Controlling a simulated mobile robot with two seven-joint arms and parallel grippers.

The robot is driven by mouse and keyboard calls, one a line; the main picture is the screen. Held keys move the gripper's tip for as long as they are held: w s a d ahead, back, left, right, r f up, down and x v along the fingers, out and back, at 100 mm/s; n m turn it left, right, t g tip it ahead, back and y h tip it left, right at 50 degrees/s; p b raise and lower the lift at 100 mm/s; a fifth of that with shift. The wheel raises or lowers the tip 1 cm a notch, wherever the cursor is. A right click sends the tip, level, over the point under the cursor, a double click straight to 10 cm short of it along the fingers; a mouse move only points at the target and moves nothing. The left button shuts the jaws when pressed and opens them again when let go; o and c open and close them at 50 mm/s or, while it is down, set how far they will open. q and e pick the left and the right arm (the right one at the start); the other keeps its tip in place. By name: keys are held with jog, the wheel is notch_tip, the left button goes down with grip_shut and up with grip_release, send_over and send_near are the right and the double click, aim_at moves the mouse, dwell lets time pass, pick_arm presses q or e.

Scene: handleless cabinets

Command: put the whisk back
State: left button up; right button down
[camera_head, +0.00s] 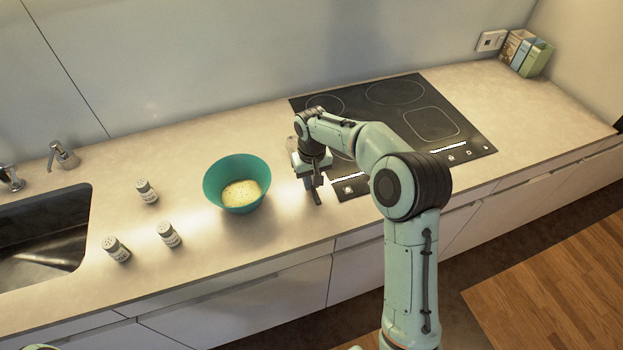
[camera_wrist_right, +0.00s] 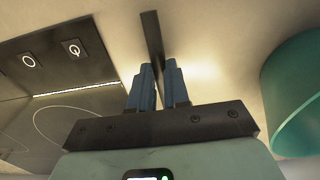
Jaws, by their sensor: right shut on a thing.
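My right gripper (camera_head: 312,182) is over the counter between the teal bowl and the cooktop, low near the surface. It is shut on the whisk, whose dark, straight handle (camera_head: 318,197) sticks out toward the counter's front edge. In the right wrist view the handle (camera_wrist_right: 152,45) extends beyond the two blue fingers of the gripper (camera_wrist_right: 158,88). The whisk's wire end is mostly hidden by the gripper and arm. The teal bowl (camera_head: 212,190) with pale yellow contents stands left of the gripper, apart from it. The bowl also shows at the right wrist view's right edge (camera_wrist_right: 290,95). My left gripper is not in view.
The black cooktop (camera_head: 432,124) lies right of the gripper. Several small shakers (camera_head: 147,191) stand left of the bowl, beside the sink (camera_head: 40,240). Boxes (camera_head: 527,53) stand in the far right corner. Counter in front of the bowl is clear. Closed handleless drawers (camera_head: 240,310) lie below.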

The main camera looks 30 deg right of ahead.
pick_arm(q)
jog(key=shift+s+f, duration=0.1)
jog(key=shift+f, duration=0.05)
pick_arm(e)
jog(key=shift+f, duration=0.3)
jog(key=c, duration=1)
grip_release()
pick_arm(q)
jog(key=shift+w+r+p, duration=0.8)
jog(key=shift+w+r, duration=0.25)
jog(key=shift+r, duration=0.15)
pick_arm(e)
notch_tip(320, 180, up, 14)
jog(key=shift+f, duration=0.25)
jog(key=shift+s, duration=0.1)
